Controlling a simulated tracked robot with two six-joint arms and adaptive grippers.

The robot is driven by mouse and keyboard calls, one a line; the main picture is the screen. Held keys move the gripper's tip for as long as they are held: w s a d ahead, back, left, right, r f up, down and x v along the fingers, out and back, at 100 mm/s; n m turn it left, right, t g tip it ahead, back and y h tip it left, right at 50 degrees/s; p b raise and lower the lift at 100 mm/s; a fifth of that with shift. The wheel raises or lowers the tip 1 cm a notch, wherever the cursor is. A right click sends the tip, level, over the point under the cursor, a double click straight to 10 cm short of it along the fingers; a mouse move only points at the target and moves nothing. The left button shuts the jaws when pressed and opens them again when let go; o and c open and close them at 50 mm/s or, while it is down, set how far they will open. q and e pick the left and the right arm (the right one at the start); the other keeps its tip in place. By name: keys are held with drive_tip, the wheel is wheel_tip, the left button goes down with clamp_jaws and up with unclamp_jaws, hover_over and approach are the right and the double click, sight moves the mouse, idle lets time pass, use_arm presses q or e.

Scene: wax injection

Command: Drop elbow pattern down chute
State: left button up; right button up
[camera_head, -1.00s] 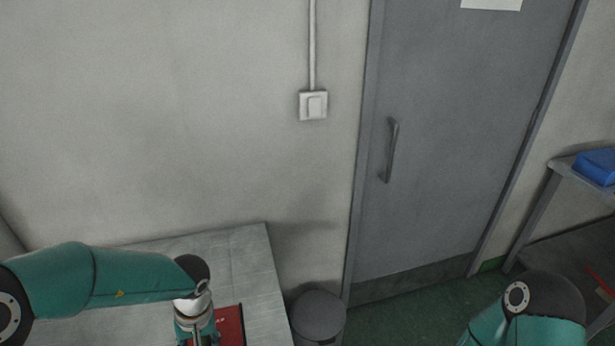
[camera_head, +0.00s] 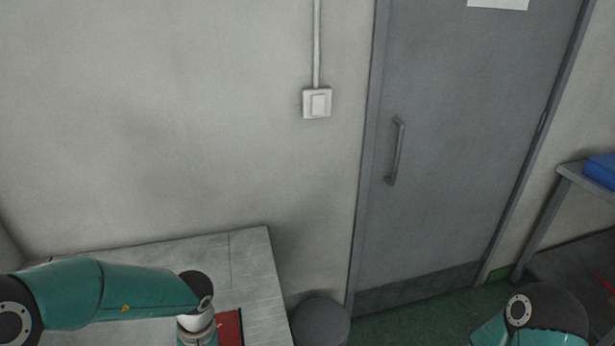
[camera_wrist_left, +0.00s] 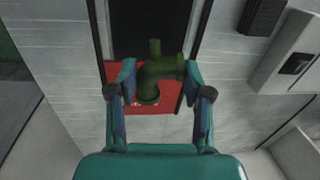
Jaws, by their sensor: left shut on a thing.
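The elbow pattern (camera_wrist_left: 158,73) is a dark green bent pipe shape. In the left wrist view it sits between the two fingers of my left gripper (camera_wrist_left: 160,78), which is shut on it. Behind it, as this camera looks, is a red plate (camera_wrist_left: 117,72) with a dark rectangular opening (camera_wrist_left: 150,25) beside it; I cannot tell the gap between pattern and plate. In the head view only the red plate's corner (camera_head: 230,325) shows, beside my left wrist, and the left gripper is below the frame. My right gripper is out of view.
A pale tiled table (camera_head: 255,270) stands against the wall under my left arm. A grey round bin (camera_head: 321,322) stands beside it. A grey door (camera_head: 440,150) is behind, and a shelf with a blue box (camera_head: 602,171) is at the right.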

use_arm(q)
drive_tip(key=o, duration=1.1)
drive_tip(key=shift+c, duration=0.2)
drive_tip(key=shift+r, duration=0.15)
wheel_tip(320, 180, up, 12)
drive_tip(key=d, duration=0.1)
drive_tip(key=shift+w+d+f, duration=0.2)
drive_tip(key=shift+w+d, duration=0.05)
